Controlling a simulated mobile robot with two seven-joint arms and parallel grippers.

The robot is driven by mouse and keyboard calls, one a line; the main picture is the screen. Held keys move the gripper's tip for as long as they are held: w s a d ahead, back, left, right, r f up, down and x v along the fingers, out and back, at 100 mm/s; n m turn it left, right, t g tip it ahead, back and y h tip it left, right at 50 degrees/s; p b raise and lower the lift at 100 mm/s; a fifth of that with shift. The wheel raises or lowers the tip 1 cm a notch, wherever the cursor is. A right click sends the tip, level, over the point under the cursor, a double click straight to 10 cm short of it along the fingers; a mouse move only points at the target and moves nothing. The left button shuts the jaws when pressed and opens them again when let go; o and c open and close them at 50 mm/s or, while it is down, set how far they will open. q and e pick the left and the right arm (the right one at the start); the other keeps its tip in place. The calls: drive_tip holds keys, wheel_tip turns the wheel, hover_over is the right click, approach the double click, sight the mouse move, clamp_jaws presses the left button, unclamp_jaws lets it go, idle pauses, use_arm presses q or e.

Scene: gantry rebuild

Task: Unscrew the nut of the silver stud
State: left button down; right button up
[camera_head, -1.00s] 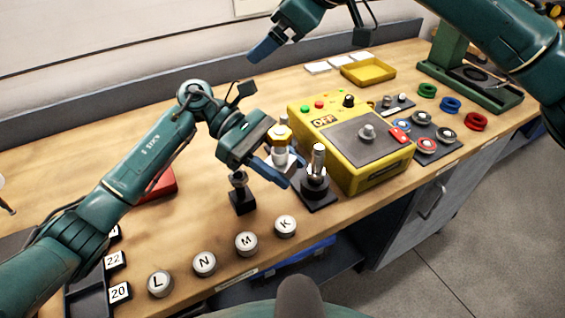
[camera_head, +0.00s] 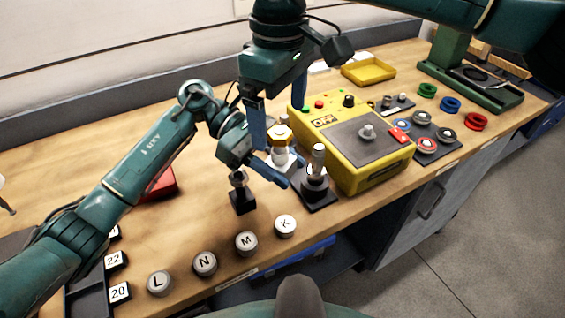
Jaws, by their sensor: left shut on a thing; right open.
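I cannot tell whether either finger touches the nut.
A black-based post with a silver top (camera_head: 318,160) stands close on the right, and a small dark post (camera_head: 241,192) on the left. A yellow control box (camera_head: 370,178) is behind right. Lettered knobs (camera_head: 246,243) line the front.

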sight(280, 130)
drive_tip(key=shift+f, duration=1.75)
drive_tip(key=shift+c, duration=0.4)
drive_tip(key=c, duration=1.7)
drive_tip(key=n, duration=0.5)
drive_tip(key=shift+n, duration=0.3)
drive_tip(key=shift+c, duration=0.3)
drive_tip(key=n, duration=1.1)
drive_tip(key=shift+n, duration=0.4)
drive_tip(key=n, duration=0.6)
drive_tip(key=shift+r+n, duration=0.1)
drive_tip(key=shift+n, duration=0.2)
